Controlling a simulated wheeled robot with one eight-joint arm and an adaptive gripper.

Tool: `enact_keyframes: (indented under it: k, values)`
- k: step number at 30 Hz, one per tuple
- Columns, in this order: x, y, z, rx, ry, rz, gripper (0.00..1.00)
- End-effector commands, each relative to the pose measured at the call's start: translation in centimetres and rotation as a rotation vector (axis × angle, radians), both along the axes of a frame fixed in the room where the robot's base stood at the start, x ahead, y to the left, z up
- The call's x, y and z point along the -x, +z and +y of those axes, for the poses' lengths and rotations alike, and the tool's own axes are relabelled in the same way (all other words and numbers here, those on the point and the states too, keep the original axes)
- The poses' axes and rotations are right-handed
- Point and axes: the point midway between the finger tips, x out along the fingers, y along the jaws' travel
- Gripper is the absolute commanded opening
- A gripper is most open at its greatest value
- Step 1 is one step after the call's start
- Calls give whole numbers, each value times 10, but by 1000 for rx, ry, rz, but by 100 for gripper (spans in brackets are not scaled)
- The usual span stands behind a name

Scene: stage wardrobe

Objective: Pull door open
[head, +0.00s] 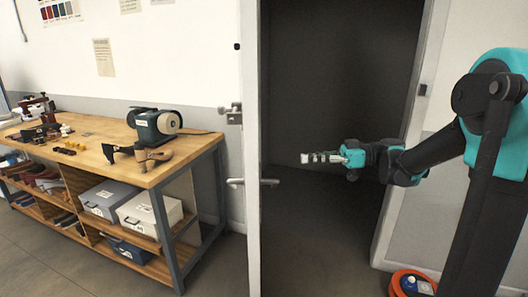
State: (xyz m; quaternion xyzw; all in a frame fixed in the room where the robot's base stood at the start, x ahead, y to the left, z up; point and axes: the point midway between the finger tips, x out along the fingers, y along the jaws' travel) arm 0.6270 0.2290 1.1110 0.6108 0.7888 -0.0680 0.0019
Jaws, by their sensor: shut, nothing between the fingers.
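The white door (251,140) stands open and shows almost edge-on, left of the dark doorway (330,80). A lever handle shows on each side of its edge, one on the left (235,182) and one on the right (270,182). My gripper (304,158) is shut and empty. It points left in front of the dark opening, to the right of the door and a little above the right lever, apart from both in the picture. The door's broad faces are mostly hidden by the viewing angle.
A wooden workbench (95,150) with a grinder (155,126), tools and boxes stands left of the door. The right door frame (405,130) rises behind my arm. An orange round object (411,284) lies on the floor at lower right. Floor below my gripper looks clear.

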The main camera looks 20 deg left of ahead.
Motion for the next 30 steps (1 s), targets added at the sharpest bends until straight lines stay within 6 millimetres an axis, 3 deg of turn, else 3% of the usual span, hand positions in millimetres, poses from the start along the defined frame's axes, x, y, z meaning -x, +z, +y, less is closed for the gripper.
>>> enact_keyframes:
  k: [3, 8, 24, 30]
  values:
    - [-6, 17, 2, -90, 34, -62, 0]
    - [-4, 22, 12, -117, 44, -81, 0]
    - [26, 22, 107, -113, 44, -77, 0]
    - [32, 22, 129, -112, 42, -78, 0]
